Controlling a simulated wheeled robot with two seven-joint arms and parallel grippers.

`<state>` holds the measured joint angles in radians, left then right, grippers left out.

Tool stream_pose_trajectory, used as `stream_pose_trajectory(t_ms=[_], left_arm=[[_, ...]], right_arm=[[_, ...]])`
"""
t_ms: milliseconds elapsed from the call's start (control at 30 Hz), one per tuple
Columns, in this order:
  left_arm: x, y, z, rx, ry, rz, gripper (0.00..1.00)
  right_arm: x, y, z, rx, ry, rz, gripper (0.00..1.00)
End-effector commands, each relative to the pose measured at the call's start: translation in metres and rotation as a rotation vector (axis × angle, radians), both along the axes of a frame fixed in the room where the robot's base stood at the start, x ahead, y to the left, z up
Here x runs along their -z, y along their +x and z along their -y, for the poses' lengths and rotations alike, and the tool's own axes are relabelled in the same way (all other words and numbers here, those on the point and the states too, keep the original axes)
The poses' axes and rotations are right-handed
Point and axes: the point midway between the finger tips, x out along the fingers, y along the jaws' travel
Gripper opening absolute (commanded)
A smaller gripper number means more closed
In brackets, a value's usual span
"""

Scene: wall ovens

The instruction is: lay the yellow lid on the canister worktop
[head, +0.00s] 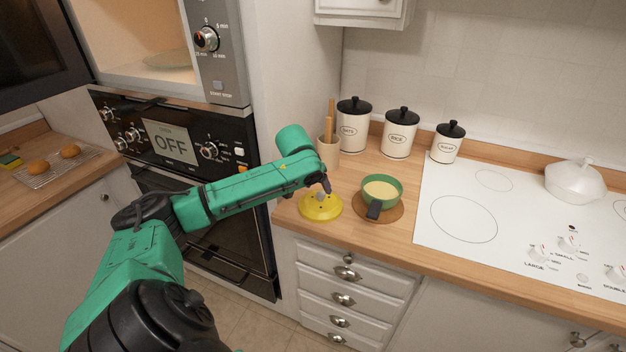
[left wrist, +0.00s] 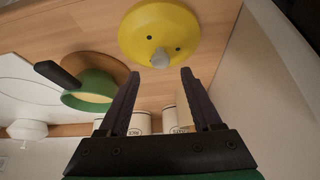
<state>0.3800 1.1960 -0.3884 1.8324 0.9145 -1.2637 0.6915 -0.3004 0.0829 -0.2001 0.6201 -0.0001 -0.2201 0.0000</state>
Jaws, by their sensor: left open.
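The yellow lid (head: 321,207) lies on the wooden canister worktop (head: 291,216), near its front left corner. It is round with a grey knob on top. It also shows in the left wrist view (left wrist: 158,28), with its knob (left wrist: 160,58) lying between the lines of the fingers. My left gripper (head: 325,187) is just above the lid, open, with nothing between its fingers. The left wrist view shows the two dark fingers (left wrist: 158,75) apart, close to the knob; whether either touches it I cannot tell. My right gripper is not in view.
A green pot (head: 382,190) with yellowish contents stands on a round wooden board (head: 396,211) right of the lid. Several cream canisters and a utensil holder (head: 327,151) stand behind. The white hob (head: 480,205) is farther right; the oven (head: 190,140) is left.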

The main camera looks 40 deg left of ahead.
Motion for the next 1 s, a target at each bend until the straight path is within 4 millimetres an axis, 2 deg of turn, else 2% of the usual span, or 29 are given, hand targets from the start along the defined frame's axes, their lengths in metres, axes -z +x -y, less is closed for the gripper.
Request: stream_pose_trajectory(t_ms=[200, 400, 867, 967, 1000], left_arm=[[-0.044, -0.027, 0.006, 0.000, 0.007, 0.000, 0.66], [-0.063, -0.035, 0.011, 0.001, 0.002, -0.002, 0.66], [-0.063, -0.035, 0.011, 0.001, 0.000, 0.000, 0.66], [-0.051, -0.036, 0.018, 0.026, 0.001, -0.014, 0.66], [-0.037, -0.037, 0.026, 0.058, 0.002, -0.028, 0.66]], right_arm=[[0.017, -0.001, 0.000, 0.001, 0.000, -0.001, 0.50], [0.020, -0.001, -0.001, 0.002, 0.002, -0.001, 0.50], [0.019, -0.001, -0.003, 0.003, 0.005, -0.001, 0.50], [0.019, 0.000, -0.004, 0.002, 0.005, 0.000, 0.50], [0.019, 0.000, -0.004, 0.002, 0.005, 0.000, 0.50]])
